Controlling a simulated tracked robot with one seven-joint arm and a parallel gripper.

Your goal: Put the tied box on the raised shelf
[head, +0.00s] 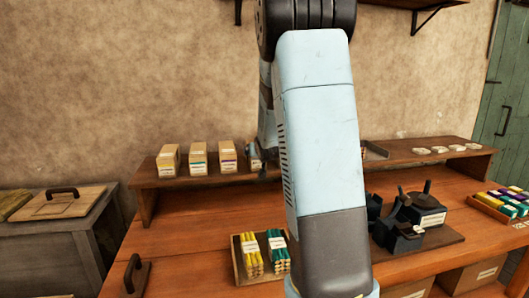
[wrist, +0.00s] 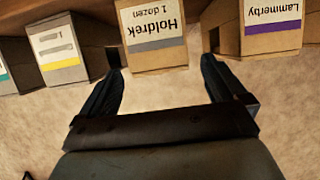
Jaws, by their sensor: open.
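My gripper (wrist: 163,72) is open, with its two dark fingers spread apart in the wrist view. In the head view my arm hides most of this area; only a small part of my gripper (head: 264,160) shows at the raised shelf (head: 180,180), beside the row of boxes.
The "Lammerby" box (wrist: 272,28) with a purple stripe and a yellow-striped box (wrist: 57,50) flank the Holdrek box. On the bench are a tray (head: 238,262) of yellow and green bundles, a black press (head: 405,225) and a handled plate (head: 137,275). White discs (head: 438,150) lie on the shelf's right.

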